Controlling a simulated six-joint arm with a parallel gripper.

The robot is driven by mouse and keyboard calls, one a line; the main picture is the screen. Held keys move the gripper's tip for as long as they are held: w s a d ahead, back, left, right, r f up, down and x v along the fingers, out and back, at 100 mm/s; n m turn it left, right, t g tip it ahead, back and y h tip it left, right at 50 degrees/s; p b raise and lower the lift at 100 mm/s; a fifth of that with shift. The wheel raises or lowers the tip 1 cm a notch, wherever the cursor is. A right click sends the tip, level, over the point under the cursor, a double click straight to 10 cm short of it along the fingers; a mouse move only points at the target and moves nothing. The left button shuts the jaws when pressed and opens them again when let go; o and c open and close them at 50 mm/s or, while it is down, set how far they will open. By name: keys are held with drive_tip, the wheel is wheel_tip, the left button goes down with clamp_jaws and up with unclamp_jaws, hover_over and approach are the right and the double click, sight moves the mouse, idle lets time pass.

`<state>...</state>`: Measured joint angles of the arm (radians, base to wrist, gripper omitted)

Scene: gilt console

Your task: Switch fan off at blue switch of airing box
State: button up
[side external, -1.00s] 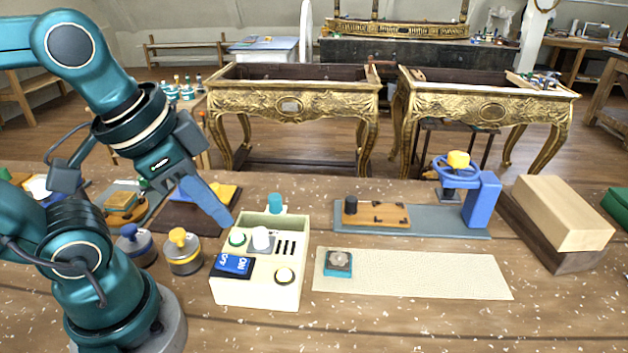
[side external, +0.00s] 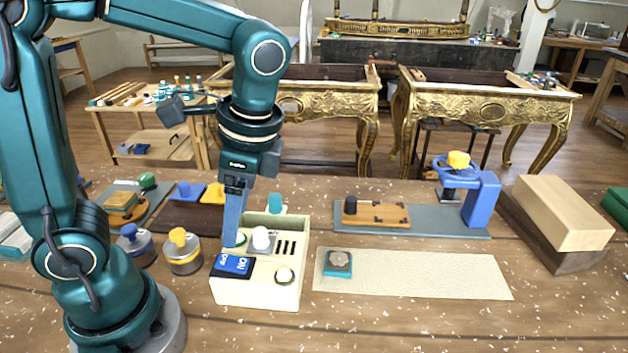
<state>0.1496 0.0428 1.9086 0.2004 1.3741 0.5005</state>
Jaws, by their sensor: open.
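The cream airing box (side external: 254,289) stands on the bench in front of my arm. Its blue rocker switch (side external: 233,265), marked OFF at left and ON at right, is on the top face near the left front edge. I cannot tell which side is pressed down. My gripper (side external: 231,240) points straight down, open and empty, at the left of the box, just behind the blue switch. Its blue fingers partly cover the green button (side external: 241,239). I cannot tell whether the fingertips touch anything.
A white knob (side external: 261,238) and dark vent slots are beside the fingers, with a round cream button (side external: 284,276) at front right. Two knobbed canisters, one yellow-topped (side external: 183,252), stand to the left. A pale mat (side external: 430,275) lies to the right.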

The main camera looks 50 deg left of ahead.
sight(232, 262)
drive_tip(key=f, duration=0.1)
drive_tip(key=g, duration=0.1)
drive_tip(key=f+m, duration=0.1)
drive_tip(key=shift+w+d+f+g+y, duration=0.25)
drive_tip(key=shift+d+f+g+y, duration=0.05)
drive_tip(key=shift+x, duration=2.65)
